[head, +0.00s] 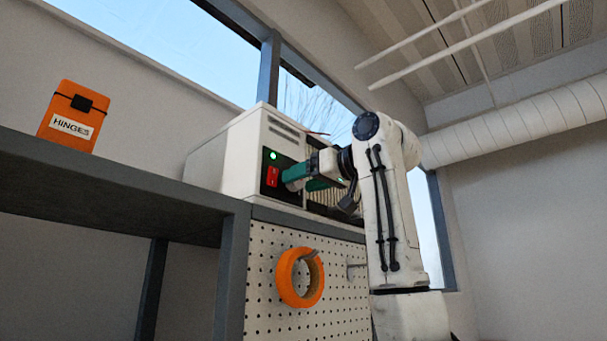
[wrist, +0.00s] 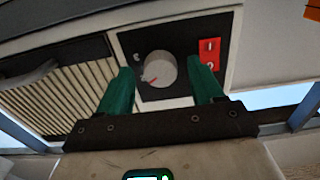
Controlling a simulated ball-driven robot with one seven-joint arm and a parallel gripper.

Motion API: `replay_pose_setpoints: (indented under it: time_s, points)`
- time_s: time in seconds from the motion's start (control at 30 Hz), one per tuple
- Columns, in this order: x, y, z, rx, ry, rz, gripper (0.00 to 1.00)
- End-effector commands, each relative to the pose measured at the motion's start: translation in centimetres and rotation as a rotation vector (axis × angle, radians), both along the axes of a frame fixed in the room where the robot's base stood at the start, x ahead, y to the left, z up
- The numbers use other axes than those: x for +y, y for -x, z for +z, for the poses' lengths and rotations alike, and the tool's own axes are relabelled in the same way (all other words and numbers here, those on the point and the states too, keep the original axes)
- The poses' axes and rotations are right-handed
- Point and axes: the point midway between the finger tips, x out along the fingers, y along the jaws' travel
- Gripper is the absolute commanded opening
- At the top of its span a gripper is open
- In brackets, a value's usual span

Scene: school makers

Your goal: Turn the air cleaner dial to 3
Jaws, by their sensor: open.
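The air cleaner (head: 230,157) is a pale box on top of the shelf unit. Its black control panel (wrist: 180,45) shows in the wrist view with a round grey dial (wrist: 158,69). A red mark on the dial points to the lower left in that view. In the head view my gripper hides the dial.
A green light (head: 273,155) glows on the panel. A slatted grille (wrist: 65,90) lies beside it. An orange tape roll (head: 299,277) hangs on the pegboard (head: 262,265) below. An orange box labelled HINGES (head: 73,117) stands on the shelf (head: 120,178) at the left.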

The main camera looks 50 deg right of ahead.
Motion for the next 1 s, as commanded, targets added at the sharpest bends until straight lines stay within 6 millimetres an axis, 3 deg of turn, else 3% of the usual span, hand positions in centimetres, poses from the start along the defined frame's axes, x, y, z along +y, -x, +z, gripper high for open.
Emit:
replay_pose_setpoints:
  time_s: [0.37, 0.93, 1.0]
  points:
    - [0.03, -0.52, -0.08, 0.001, 0.001, 0.0, 0.65]
    - [0.03, -0.47, -0.04, 0.0, 0.001, 0.0, 0.11]
    - [0.04, -0.47, -0.04, 0.0, 0.0, 0.0, 0.11]
